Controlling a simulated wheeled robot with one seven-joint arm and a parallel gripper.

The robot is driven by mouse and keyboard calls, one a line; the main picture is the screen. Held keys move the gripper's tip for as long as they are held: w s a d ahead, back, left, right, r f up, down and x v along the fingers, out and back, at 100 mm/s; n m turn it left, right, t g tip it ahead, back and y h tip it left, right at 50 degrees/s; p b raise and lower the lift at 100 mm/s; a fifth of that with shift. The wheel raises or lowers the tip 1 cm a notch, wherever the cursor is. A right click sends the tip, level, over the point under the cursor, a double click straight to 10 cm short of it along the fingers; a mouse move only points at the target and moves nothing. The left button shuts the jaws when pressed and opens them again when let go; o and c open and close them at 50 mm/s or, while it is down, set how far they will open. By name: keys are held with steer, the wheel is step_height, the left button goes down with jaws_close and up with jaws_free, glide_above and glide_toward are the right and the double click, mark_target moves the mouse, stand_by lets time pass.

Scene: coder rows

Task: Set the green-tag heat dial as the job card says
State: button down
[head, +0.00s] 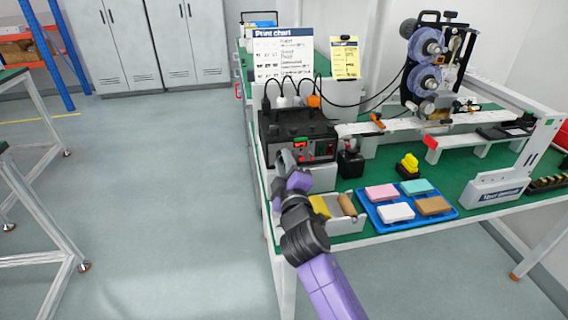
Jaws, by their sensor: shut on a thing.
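The black control box (292,122) stands at the left end of the green bench, with a small red-lit display and a green spot on its front. My gripper (284,157) is at the left part of that front, shut on what looks like a dial there. The gripper covers the dial, so its pointer, marks and tag colour cannot be made out. A yellow card (345,62), likely the job card, stands upright behind the box; its text is too small to read. A white print chart (283,55) stands left of it.
A blue tray (407,221) with several coloured blocks and an open white bin (345,224) lie at the front edge, right of my arm. A black bottle (350,163) stands beside the box. The coding machine (428,62) and conveyor are behind.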

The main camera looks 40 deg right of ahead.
steer(key=c, duration=1.1)
jaws_free()
steer(key=shift+c, duration=0.2)
steer(key=b+v, duration=0.1)
steer(key=v, duration=0.6)
steer(key=shift+s+a+f, duration=0.1)
steer(key=shift+s+f, duration=0.05)
steer(key=shift+s+a, duration=0.15)
steer(key=shift+s, duration=0.05)
